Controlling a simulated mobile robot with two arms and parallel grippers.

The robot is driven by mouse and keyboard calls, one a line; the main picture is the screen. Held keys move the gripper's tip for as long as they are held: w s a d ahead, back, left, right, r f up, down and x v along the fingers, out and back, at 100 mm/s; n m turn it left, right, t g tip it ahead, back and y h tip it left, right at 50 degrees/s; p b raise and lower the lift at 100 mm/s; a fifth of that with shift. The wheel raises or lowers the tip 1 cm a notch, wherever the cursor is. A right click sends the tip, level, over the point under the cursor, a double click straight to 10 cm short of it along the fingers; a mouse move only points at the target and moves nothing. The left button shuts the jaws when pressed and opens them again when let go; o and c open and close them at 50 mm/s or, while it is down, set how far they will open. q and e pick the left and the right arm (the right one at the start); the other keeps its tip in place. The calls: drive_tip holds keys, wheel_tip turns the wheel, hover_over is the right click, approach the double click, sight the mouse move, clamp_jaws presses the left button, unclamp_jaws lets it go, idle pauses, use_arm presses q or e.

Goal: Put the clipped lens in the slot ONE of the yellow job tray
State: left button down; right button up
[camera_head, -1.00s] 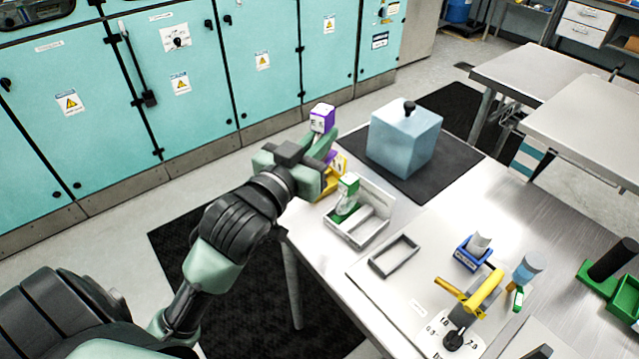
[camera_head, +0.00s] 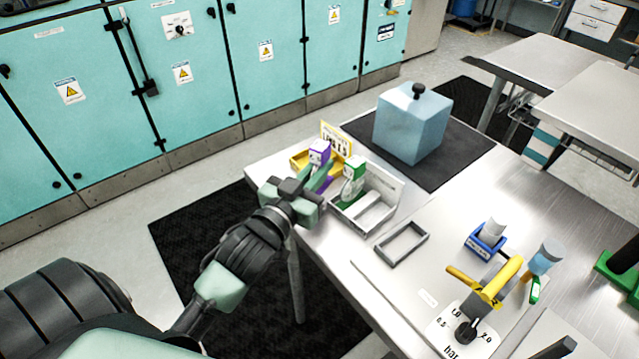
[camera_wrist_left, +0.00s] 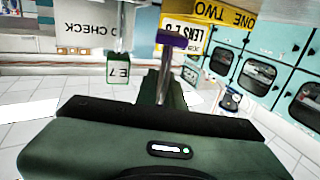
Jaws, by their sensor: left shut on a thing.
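My left gripper (camera_head: 322,182) is shut on the clipped lens (camera_head: 319,152), a small white piece with a purple clip, held upright. The purple clip (camera_wrist_left: 171,38) also shows beyond the fingers in the left wrist view. The yellow job tray (camera_head: 299,164) is at the table's far left corner, with a yellow label plate (camera_wrist_left: 226,14) reading ONE and TWO upside down in the wrist view. The lens overlaps the tray's right part in the head view; I cannot tell whether it touches the tray floor. The slots are mostly hidden. My right gripper is out of view.
A white tray (camera_head: 385,205) holding a green-clipped piece (camera_head: 353,175) stands close to the right of the gripper. An empty grey frame (camera_head: 402,245), a blue holder (camera_head: 484,243) and a yellow-handled device (camera_head: 497,287) are further right. A pale blue box (camera_head: 412,128) stands behind.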

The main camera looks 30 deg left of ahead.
use_arm(q)
drive_tip(key=shift+f, duration=2.05)
drive_tip(key=shift+f, duration=0.15)
drive_tip(key=c, duration=1.5)
unclamp_jaws()
drive_tip(key=shift+c, duration=0.2)
